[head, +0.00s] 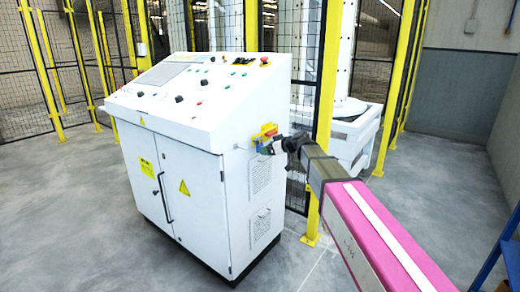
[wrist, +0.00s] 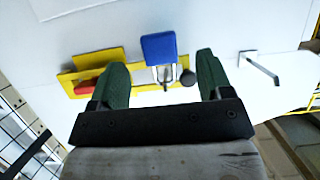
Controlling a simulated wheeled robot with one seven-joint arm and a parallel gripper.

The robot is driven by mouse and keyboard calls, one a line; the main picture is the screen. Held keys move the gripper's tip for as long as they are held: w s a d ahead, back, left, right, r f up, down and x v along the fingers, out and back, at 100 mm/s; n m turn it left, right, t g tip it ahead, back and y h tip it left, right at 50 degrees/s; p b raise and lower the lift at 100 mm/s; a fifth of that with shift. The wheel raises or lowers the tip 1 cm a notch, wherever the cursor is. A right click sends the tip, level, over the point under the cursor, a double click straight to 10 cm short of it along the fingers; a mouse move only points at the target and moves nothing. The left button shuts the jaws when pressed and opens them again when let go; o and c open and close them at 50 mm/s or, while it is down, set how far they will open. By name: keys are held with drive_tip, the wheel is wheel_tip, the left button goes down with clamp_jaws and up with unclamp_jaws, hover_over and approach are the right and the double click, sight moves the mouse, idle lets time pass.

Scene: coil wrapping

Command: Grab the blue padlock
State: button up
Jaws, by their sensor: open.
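The blue padlock (wrist: 158,46) shows in the wrist view, its silver shackle (wrist: 163,73) running down in the picture to a yellow plate (wrist: 103,57) on the white cabinet side. My gripper (wrist: 162,62) has two dark green fingers, set apart, one on each side of the padlock's column in the picture. I cannot tell whether the padlock is between the fingertips in depth or still beyond them. In the head view my gripper (head: 268,146) is at the cabinet's right side, just below the yellow plate (head: 266,131); the padlock is not clear there.
A red part (wrist: 88,87) sits on the yellow plate, beside the left finger. A metal handle (wrist: 260,68) sticks out to the right of the right finger. The white control cabinet (head: 180,170) stands before a fence with yellow posts (head: 324,90). The floor around is open.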

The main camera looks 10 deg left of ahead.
sight(260, 145)
drive_tip(key=x, duration=0.3)
drive_tip(key=shift+w+a+f, duration=0.1)
drive_tip(key=shift+w+f, duration=0.05)
drive_tip(key=c, duration=1.1)
